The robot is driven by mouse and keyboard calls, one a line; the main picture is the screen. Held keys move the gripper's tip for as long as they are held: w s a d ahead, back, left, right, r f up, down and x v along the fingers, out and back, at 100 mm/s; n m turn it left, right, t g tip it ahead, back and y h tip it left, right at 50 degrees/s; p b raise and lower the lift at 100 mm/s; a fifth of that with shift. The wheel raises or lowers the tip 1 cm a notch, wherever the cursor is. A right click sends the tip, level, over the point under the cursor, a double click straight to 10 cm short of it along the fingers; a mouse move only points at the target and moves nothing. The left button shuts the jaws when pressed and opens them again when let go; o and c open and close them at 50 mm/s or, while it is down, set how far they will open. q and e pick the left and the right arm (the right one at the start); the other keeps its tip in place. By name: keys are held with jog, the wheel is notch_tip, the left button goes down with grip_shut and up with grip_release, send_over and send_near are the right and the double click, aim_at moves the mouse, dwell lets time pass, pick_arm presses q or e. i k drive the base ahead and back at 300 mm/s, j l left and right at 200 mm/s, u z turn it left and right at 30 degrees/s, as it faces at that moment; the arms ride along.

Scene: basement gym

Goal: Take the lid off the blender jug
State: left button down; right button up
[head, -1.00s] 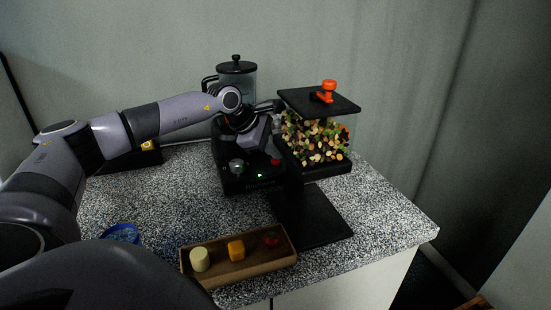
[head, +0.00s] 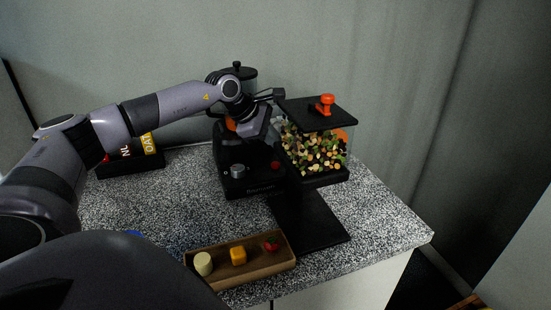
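The blender jug (head: 249,87) stands at the back of the counter on its black base (head: 245,180). Its black lid (head: 238,72) with a round knob on top is on the jug. My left arm crosses in front and hides much of the jug, including its handle. My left gripper (head: 270,95) is beside the jug's right side in the picture, lower than the lid knob and apart from it. Its dark fingers point right, and their gap is unclear. My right gripper is not in view.
A clear dispenser (head: 312,150) of mixed pieces, with a black top and orange knob, stands close right of my gripper on a black stand (head: 310,220). A wooden tray (head: 265,269) with small pieces lies in front. Dark lettered boxes (head: 130,160) stand at the back left.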

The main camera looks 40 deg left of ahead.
aim_at(245, 73)
jog(key=k, duration=1)
